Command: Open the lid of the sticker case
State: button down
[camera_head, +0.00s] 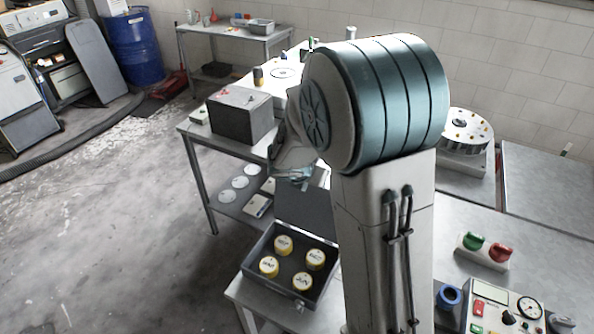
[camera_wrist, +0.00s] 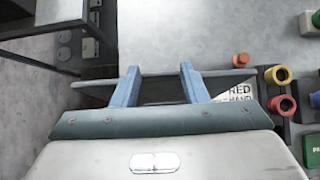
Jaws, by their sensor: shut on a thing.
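The sticker case (camera_head: 268,284) is a dark grey box standing open at the lower middle of the head view. Several round yellow-rimmed pieces with white lettered tops sit inside it. Its lid (camera_head: 305,212) stands raised, roughly upright, at the case's back edge. My gripper (camera_head: 298,178) is at the lid's top edge, shut on it. In the wrist view the lid (camera_wrist: 97,88) is a thin grey bar seen nearly edge-on, and the blue fingers of my gripper (camera_wrist: 158,72) cross it. My arm hides part of the case's right side.
A dark box (camera_head: 240,118) sits on the table behind the case. A green and red button unit (camera_head: 483,250) and a gauge panel (camera_head: 507,306) are on the right bench. A round machine (camera_head: 463,132) stands behind my arm.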

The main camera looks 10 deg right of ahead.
jog(key=shift+w+d, duration=0.25)
jog(key=shift+f, duration=0.1)
jog(key=shift+a, duration=0.1)
jog(key=c, duration=0.8)
grip_release()
jog(key=shift+c, duration=0.2)
jog(key=v, duration=1.3)
jog(key=shift+r, duration=0.5)
